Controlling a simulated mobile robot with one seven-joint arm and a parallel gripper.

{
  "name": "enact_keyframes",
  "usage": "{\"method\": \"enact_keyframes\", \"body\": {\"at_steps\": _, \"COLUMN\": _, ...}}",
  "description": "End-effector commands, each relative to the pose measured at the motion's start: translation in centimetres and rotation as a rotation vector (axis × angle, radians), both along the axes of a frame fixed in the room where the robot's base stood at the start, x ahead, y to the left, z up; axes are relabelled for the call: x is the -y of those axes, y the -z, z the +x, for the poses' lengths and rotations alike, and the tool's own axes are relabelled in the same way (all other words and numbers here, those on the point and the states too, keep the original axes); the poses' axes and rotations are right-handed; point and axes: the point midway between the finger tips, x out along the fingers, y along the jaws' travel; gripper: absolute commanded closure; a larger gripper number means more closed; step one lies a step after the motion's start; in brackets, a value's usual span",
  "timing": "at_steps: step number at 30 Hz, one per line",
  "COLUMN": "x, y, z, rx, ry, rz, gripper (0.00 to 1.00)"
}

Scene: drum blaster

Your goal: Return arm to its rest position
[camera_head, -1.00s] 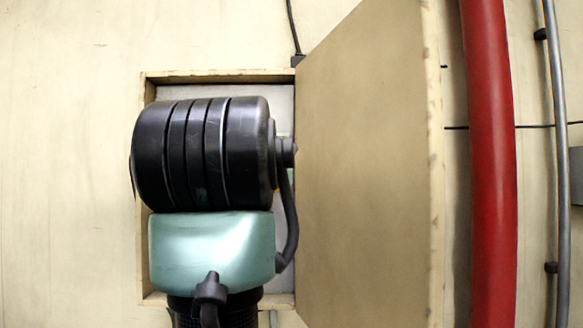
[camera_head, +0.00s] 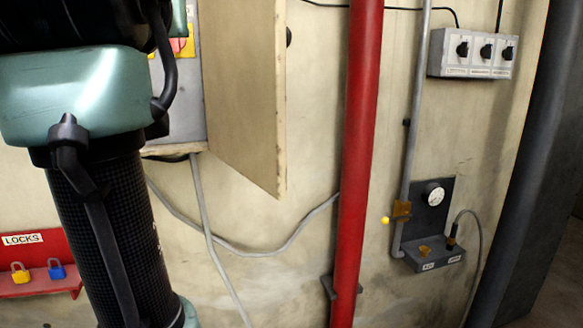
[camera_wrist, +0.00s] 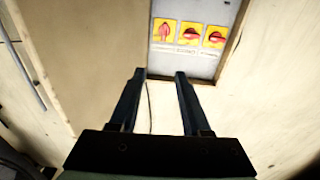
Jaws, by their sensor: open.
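In the wrist view my gripper (camera_wrist: 154,75) is open and empty, its two dark fingers apart. It points toward the lower edge of a wall cabinet with a grey panel (camera_wrist: 184,62). Several red rotary switches on yellow plates (camera_wrist: 188,34) show on that panel. In the head view my black and green arm covers the left side and hides much of the cabinet. The grey panel (camera_head: 182,105) shows partly beside the arm, and my gripper is not visible there.
The cabinet door (camera_head: 243,90) stands open. A red pipe (camera_head: 360,150) runs beside it. Farther right are a grey switch box (camera_head: 472,54) and a gauge unit (camera_head: 433,194). A red lock shelf (camera_head: 38,275) hangs at lower left. Grey cables (camera_head: 207,230) hang below the cabinet.

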Motion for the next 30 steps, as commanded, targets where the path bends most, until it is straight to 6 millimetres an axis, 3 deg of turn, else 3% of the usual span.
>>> {"method": "enact_keyframes", "body": {"at_steps": 1, "x": 1.0, "y": 1.6, "z": 0.0, "rx": 0.032, "ry": 0.015, "rz": 0.01, "gripper": 0.53}}
{"method": "enact_keyframes", "body": {"at_steps": 8, "x": 5.4, "y": 4.5, "z": -1.9, "rx": 0.229, "ry": 0.077, "rz": 0.059, "gripper": 0.53}}
{"method": "enact_keyframes", "body": {"at_steps": 11, "x": 7.9, "y": 6.1, "z": -4.0, "rx": 0.344, "ry": 0.115, "rz": 0.08, "gripper": 0.53}}
{"method": "enact_keyframes", "body": {"at_steps": 18, "x": 13.5, "y": 9.2, "z": -11.9, "rx": 0.633, "ry": 0.213, "rz": 0.107, "gripper": 0.53}}
{"method": "enact_keyframes", "body": {"at_steps": 24, "x": 15.1, "y": 9.6, "z": -15.6, "rx": 0.744, "ry": 0.246, "rz": 0.109, "gripper": 0.53}}
{"method": "enact_keyframes", "body": {"at_steps": 30, "x": 15.2, "y": 9.4, "z": -15.9, "rx": 0.755, "ry": 0.248, "rz": 0.108, "gripper": 0.53}}
